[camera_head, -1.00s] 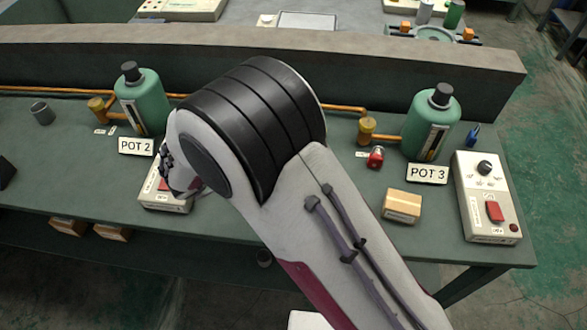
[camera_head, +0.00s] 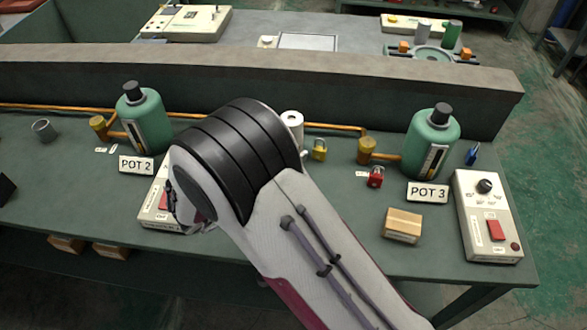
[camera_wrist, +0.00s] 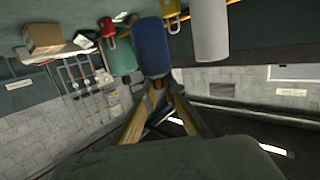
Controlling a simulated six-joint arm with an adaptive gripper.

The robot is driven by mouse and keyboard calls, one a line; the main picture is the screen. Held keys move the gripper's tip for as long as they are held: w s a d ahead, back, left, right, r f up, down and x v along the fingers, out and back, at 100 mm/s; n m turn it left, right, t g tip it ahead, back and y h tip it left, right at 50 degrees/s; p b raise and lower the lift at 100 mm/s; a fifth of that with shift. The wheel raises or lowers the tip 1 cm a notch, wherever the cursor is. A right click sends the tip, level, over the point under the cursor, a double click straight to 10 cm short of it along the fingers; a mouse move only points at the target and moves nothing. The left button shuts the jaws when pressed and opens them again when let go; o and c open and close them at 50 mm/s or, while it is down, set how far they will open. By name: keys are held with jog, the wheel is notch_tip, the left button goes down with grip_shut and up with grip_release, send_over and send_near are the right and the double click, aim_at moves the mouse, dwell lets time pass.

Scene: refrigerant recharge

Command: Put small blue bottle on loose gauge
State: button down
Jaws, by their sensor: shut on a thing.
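The small blue bottle (camera_wrist: 152,47) shows in the wrist view as a dark blue cylinder at my fingertips. My gripper (camera_wrist: 157,88) is shut on it. In the head view my forearm and wrist cover the gripper and the bottle, near the control box by the POT 2 label. A small grey round piece (camera_head: 43,130) lies at the left of the table; I cannot tell if it is the loose gauge.
Green POT 2 (camera_head: 146,122) and POT 3 (camera_head: 430,142) stand along the back pipe. A white cylinder (camera_head: 292,124), yellow padlock (camera_head: 319,149) and red padlock (camera_head: 375,177) stand between them. A cardboard box (camera_head: 403,225) and control box (camera_head: 487,215) are at right.

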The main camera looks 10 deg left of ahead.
jog(key=shift+f, duration=0.5)
jog(key=shift+f, duration=1.85)
jog(key=shift+f, duration=0.15)
jog(key=c, duration=2.1)
grip_release()
jog(key=shift+c, duration=0.2)
jog(key=v, duration=1.2)
jog(key=shift+r, duration=0.2)
jog(key=shift+w, duration=0.15)
